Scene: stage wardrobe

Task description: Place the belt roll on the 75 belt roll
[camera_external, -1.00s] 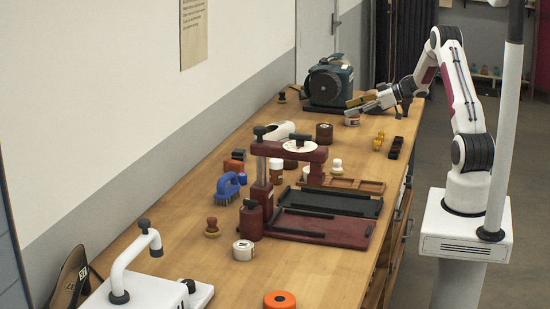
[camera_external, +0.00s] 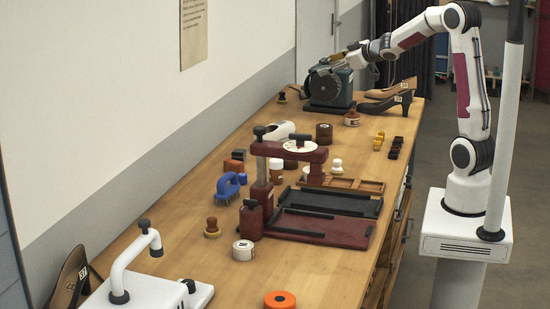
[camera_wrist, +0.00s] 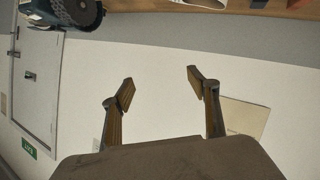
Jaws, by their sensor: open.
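A brown roll (camera_external: 324,133) that looks like two stacked discs stands in the middle-back of the bench. A labelled roll (camera_external: 351,119) sits right of it, near the shoes. A white-sided labelled roll (camera_external: 243,250) stands nearer the front left, and an orange roll (camera_external: 279,300) at the front edge. The label numbers are too small to read, so I cannot tell which is the 75 belt roll. My gripper (camera_external: 322,69) is raised beside the grinder, away from these rolls. In the wrist view my gripper (camera_wrist: 161,84) is open and empty, facing the wall.
The green grinder (camera_external: 329,83) stands close to my gripper. Two shoes (camera_external: 392,88) lie to its right. A dark red press (camera_external: 290,152), a blue brush (camera_external: 226,188) and a white clamp-like device (camera_external: 140,275) take up the bench. Its front middle is mostly clear.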

